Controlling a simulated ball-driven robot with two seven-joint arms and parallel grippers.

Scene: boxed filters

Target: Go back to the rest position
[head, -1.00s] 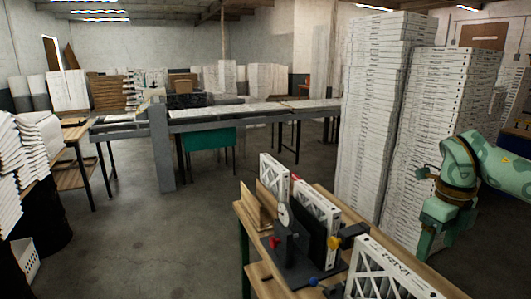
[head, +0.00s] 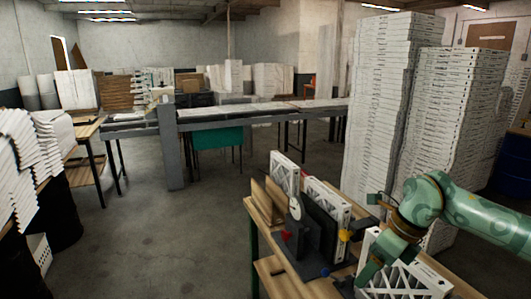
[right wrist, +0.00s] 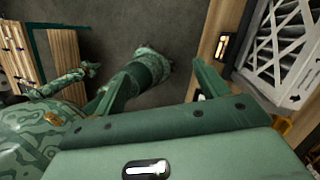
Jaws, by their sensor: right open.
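My right gripper (head: 364,238) is open and empty in the head view, beside and partly in front of the nearest white-framed filter (head: 408,287) on the wooden bench. In the right wrist view, both fingers of the right gripper (right wrist: 160,84) stand wide apart with nothing between them. Bare floor and my own green body show beyond them. A white filter with a lattice face (right wrist: 285,45) lies to the right of the fingers there, apart from them.
The wooden bench (head: 272,268) carries a dark fixture (head: 323,228) with red, yellow and blue knobs, and more filters (head: 285,172). Tall stacks of boxed filters (head: 385,110) stand behind my right arm. Open floor (head: 160,245) lies left of the bench.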

